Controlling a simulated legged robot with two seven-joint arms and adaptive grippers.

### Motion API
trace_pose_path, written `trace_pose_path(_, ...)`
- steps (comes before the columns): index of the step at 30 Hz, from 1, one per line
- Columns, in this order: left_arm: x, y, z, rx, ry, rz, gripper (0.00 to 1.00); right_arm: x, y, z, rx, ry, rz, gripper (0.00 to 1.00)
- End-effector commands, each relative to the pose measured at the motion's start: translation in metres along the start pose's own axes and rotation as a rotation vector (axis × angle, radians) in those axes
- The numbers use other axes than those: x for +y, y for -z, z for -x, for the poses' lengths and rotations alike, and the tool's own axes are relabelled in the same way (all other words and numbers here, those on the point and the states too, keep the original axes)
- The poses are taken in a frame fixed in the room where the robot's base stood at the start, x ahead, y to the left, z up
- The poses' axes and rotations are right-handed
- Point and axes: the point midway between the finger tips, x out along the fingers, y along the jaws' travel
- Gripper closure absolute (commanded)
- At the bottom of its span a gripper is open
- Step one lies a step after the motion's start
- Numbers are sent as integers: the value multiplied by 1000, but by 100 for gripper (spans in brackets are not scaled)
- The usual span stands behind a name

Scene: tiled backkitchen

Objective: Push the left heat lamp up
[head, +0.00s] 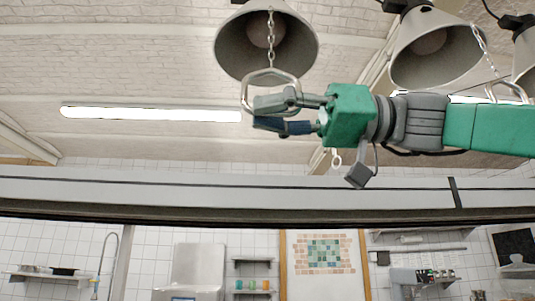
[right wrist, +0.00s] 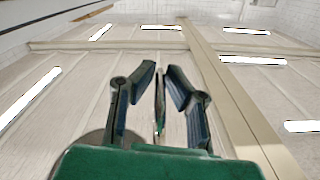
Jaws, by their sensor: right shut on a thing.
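The left heat lamp (head: 232,45) is a grey bell-shaped shade at the top centre of the head view. A chain hangs from it to a metal ring handle (head: 246,95). My right gripper (head: 262,113) reaches in from the right, just below the lamp, with its fingers closed on the lower part of the handle. In the right wrist view its two fingers (right wrist: 161,90) point up with a thin piece of the handle between them. My left gripper is not in view.
A second heat lamp (head: 432,50) hangs to the right with its own chain and handle, and a third (head: 525,55) is cut off at the right edge. A long grey shelf edge (head: 200,190) crosses below my arm. The space left of the lamp is clear.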

Motion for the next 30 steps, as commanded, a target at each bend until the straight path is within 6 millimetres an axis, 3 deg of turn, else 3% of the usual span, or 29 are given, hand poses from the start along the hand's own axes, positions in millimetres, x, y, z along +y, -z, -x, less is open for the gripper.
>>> trace_pose_path(4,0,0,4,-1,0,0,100,-2,15,1,5,-3,-1,100)
trace_pose_path(17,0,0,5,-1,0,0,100,-4,22,2,12,-5,0,100)
trace_pose_path(19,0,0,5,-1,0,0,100,-4,22,2,13,-5,1,76)
trace_pose_path(20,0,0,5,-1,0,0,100,-4,22,2,12,-5,1,70)
trace_pose_path(30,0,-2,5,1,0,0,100,-6,18,3,4,-1,0,70)
